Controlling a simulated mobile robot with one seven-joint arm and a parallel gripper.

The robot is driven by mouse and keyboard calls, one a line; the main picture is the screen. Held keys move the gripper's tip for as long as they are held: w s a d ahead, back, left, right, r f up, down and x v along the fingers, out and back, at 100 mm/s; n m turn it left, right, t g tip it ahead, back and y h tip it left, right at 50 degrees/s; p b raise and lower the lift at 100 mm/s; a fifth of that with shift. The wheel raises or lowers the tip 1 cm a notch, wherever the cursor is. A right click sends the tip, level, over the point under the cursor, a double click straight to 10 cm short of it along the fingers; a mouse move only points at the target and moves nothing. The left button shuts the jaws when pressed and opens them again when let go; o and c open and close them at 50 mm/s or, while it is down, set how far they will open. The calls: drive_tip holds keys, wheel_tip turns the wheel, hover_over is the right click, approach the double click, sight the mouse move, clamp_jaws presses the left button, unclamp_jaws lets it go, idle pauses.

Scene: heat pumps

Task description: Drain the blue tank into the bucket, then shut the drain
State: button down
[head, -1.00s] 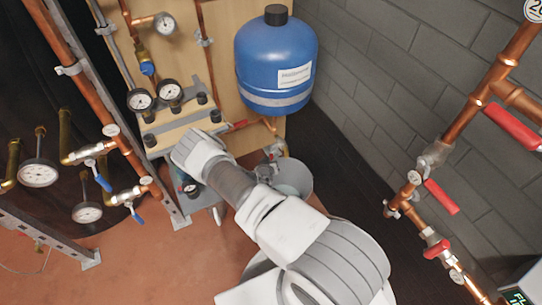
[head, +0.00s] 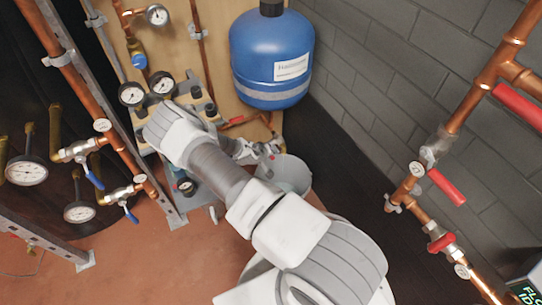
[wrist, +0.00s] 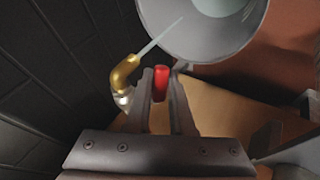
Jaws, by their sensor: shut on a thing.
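The blue tank (head: 270,62) hangs on the wooden panel at upper middle in the head view. The grey bucket (head: 296,174) stands on the floor below it, partly hidden by my arm. In the wrist view the bucket (wrist: 199,52) is at the top. A brass drain elbow (wrist: 123,73) points at it, and a pale thin stream runs from its mouth into the bucket. My gripper (wrist: 161,82) is shut on the red drain handle (wrist: 160,84), which sits between its fingers. In the head view my gripper (head: 266,152) is beside the drain under the tank, and its grip is unclear.
Copper pipes with red handles (head: 445,187) run along the right wall. Gauges (head: 131,94) and pipes crowd the panel. More gauges and blue-handled valves (head: 94,180) stand at the left. The reddish floor (head: 130,255) at lower left is open.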

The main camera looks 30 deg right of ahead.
idle(0.3)
drive_tip(key=c, duration=0.8)
unclamp_jaws()
drive_tip(key=p+v, duration=0.6)
drive_tip(key=v, duration=1.1)
drive_tip(key=shift+s+r, duration=0.1)
drive_tip(key=shift+r, duration=0.05)
